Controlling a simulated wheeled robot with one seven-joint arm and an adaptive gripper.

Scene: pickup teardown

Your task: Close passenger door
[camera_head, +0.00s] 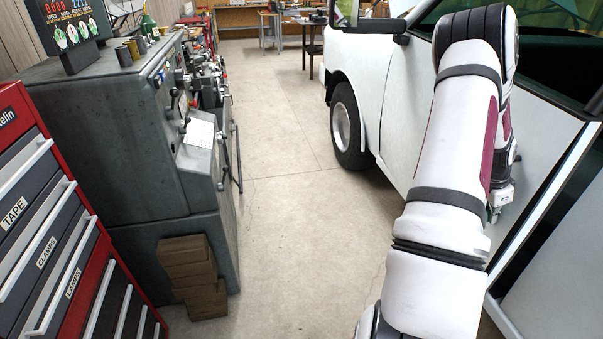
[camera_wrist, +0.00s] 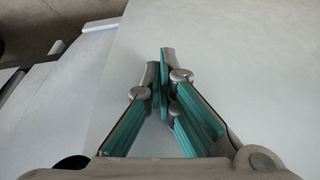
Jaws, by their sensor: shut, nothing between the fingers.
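The white passenger door (camera_head: 535,150) of the pickup is at the right in the head view, with its window above. A dark gap runs between the door's rear edge and the white body panel (camera_head: 560,295) behind it, so the door looks ajar. My gripper (camera_head: 494,214) is low beside the door's outer face, partly hidden by my arm. In the wrist view my gripper (camera_wrist: 163,65) is shut and empty, its fingertips in front of a smooth white panel (camera_wrist: 245,60). I cannot tell whether they touch it.
A grey machine (camera_head: 120,130) and a red tool cabinet (camera_head: 60,230) stand at the left. Brown boxes (camera_head: 192,275) sit on the floor by the machine. The concrete floor (camera_head: 285,200) between machine and truck is clear. The truck's front wheel (camera_head: 346,125) and side mirror (camera_head: 365,17) are ahead.

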